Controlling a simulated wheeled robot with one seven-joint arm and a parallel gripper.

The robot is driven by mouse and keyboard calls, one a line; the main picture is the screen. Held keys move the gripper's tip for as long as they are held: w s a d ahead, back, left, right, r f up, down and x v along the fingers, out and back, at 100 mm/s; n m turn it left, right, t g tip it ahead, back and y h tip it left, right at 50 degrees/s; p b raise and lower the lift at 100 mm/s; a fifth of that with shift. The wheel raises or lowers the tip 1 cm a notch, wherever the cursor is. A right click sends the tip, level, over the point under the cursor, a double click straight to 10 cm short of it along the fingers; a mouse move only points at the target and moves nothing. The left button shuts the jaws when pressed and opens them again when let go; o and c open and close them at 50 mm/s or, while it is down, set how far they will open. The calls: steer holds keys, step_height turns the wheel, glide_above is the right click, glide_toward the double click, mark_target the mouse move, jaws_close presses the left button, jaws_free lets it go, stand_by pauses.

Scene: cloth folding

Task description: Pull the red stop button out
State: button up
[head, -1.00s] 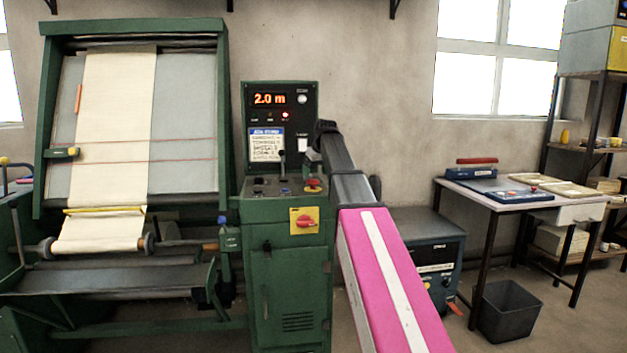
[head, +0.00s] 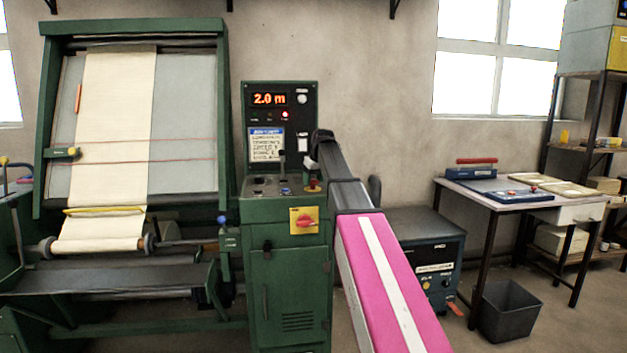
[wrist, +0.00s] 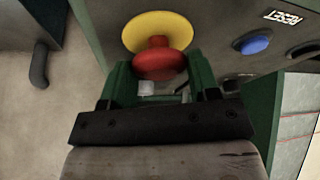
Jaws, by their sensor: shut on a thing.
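The red stop button (wrist: 158,64) has a round red head on a red stem above a yellow collar (wrist: 157,29) in the wrist view. My gripper (wrist: 159,80) has green fingers on both sides of the red head and is shut on it. A length of red stem shows between head and collar. In the head view the button (head: 313,184) is small, at the right end of the green console's sloped top, with my gripper (head: 312,168) close over it.
A blue button (wrist: 254,44) marked RESET and a dark knob are beside it. The head view shows a black lever (head: 282,160), a red rotary switch (head: 304,221) on a yellow plate, and a lit display (head: 270,99). A dark cabinet (head: 425,265) stands right of the console.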

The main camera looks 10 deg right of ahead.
steer(key=shift+r, duration=0.65)
steer(key=o, duration=1.3)
steer(key=v, duration=1.1)
